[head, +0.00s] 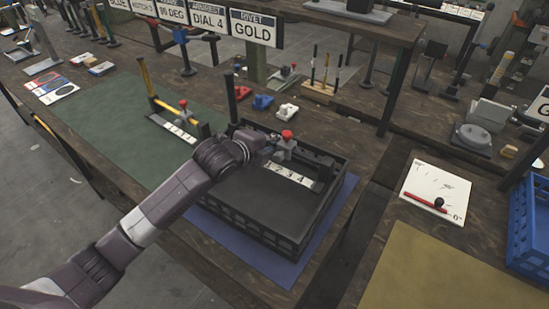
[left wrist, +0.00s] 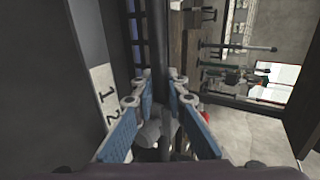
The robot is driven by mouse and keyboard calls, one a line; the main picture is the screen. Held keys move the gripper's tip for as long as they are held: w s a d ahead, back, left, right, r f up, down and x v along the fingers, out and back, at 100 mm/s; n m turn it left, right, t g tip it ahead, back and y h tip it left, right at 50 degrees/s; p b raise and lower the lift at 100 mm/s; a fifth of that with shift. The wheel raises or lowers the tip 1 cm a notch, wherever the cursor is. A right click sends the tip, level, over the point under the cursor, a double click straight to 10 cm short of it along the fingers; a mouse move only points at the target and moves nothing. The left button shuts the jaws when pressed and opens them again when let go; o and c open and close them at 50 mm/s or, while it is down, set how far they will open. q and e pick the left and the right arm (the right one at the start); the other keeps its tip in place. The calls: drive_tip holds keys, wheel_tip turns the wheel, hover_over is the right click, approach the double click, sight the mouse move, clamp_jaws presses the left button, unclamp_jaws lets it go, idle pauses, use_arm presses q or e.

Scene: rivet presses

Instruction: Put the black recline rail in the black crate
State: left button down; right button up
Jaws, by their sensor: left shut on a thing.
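The black crate (head: 245,232) stands on a blue mat in the middle of the head view. The black recline rail (head: 318,160) lies along the crate's far side, with a red knob, a white numbered plate (head: 290,173) and an upright black handle (head: 232,98) near the crate's far left corner. My left gripper (head: 266,148) is over the crate and shut on the rail. In the left wrist view the rail (left wrist: 158,45) runs between the blue-padded fingers of the gripper (left wrist: 160,92). I cannot tell whether the rail touches the crate floor. My right gripper is not in view.
A similar yellow rail (head: 160,104) lies on the green mat (head: 105,125) to the left. Small red, blue and white parts and a pen rack (head: 320,90) stand behind the crate. A white board (head: 435,190) and a blue crate (head: 530,215) are at the right.

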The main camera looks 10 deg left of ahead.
use_arm(q)
drive_tip(key=shift+f, duration=2.8)
drive_tip(key=c, duration=2.3)
unclamp_jaws()
drive_tip(key=shift+f, duration=0.25)
drive_tip(key=shift+c, duration=0.2)
drive_tip(key=o, duration=0.4)
drive_tip(key=shift+r, duration=0.1)
drive_tip(key=shift+s+r, duration=0.1)
drive_tip(key=v, duration=1.2)
